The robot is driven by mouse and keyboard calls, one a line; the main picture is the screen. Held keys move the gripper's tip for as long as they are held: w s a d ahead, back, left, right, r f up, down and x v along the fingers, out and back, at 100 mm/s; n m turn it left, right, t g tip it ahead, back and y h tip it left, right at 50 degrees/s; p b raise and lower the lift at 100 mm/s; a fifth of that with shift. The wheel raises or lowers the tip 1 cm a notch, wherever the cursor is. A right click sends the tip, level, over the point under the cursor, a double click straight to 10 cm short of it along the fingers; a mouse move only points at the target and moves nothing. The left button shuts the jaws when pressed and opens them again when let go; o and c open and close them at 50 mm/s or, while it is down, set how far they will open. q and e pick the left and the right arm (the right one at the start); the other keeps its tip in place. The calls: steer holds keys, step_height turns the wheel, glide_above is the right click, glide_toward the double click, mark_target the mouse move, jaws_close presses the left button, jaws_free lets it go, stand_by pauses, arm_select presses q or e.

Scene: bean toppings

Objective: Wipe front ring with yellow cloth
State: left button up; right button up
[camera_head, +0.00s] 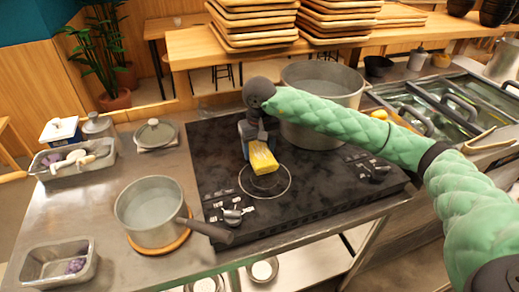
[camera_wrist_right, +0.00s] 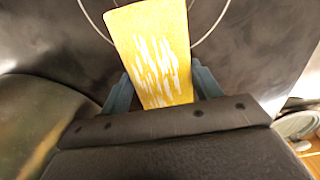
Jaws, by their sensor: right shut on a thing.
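The yellow cloth (camera_head: 263,158) is held by my right gripper (camera_head: 254,146), which is shut on it above the black stove. In the right wrist view the cloth (camera_wrist_right: 152,55) has white streaks and sits between the two fingers of the gripper (camera_wrist_right: 154,88). The front ring (camera_head: 286,190) is a thin pale circle on the stovetop. The cloth's lower end is over the ring's far part; whether it touches the surface I cannot tell. My left gripper is not in view.
A large pot (camera_head: 322,80) stands on the stove behind my right arm. A saucepan (camera_head: 150,208) sits on a wooden trivet left of the stove, its handle reaching the stove's front-left corner. Knobs (camera_head: 234,213) stand at the stove's front.

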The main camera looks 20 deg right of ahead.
steer(key=shift+s+a+b, duration=0.1)
steer(key=shift+a+b, duration=0.85)
steer(key=shift+a, duration=1)
steer(key=shift+f, duration=0.1)
steer(key=shift+d+b, duration=0.45)
steer(key=shift+d, duration=0.05)
steer(key=shift+d+b, duration=1)
steer(key=shift+d, duration=0.5)
